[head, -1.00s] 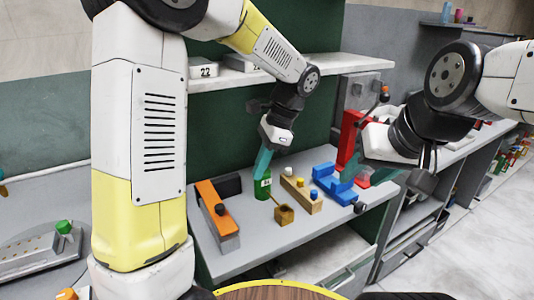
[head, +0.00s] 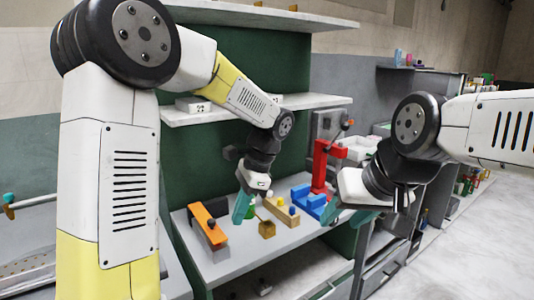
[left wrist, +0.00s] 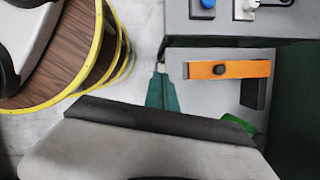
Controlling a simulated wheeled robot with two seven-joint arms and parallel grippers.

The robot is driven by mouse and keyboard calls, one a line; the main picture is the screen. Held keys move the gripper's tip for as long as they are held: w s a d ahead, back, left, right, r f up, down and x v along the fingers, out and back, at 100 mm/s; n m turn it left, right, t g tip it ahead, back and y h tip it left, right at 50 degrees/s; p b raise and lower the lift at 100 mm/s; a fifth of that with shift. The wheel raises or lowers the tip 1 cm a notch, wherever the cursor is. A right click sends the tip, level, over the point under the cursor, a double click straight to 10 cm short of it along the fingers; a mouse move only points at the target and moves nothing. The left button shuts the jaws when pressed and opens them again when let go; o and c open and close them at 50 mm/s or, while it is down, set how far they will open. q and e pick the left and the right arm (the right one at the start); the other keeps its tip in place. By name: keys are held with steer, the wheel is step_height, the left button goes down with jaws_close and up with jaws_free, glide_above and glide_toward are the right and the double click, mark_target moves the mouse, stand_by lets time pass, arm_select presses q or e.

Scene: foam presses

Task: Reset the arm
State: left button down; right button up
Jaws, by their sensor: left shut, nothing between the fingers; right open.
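My left gripper (head: 241,208) is shut and empty, its teal fingers together and pointing down over the worktop. In the head view it overlaps the space between the orange press (head: 207,224) and a green piece (head: 252,208). The left wrist view shows its teal fingers (left wrist: 162,94) left of the orange press (left wrist: 228,70), with the green piece (left wrist: 238,123) partly hidden lower right. My right gripper (head: 345,215) is open at the right end of the worktop, near the blue press (head: 308,198). The right gripper's contact with anything cannot be told.
The grey worktop (head: 230,262) also holds a wooden press (head: 283,211), a small brown cube (head: 267,229) and a red press (head: 323,165). White shelves (head: 290,105) stand behind against the green back panel. Open floor (head: 460,255) lies to the right.

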arm_select(q)
steer(key=s+a+r+n+t+h, duration=0.3)
steer(key=s+r+n, duration=0.1)
steer(key=s+n, duration=0.2)
steer(key=s+a+r+n+t+h, duration=0.3)
steer(key=s+a+r+n+t, duration=0.1)
steer(key=s+n, duration=0.3)
steer(key=shift+s+a+r, duration=0.15)
stand_by(0.9)
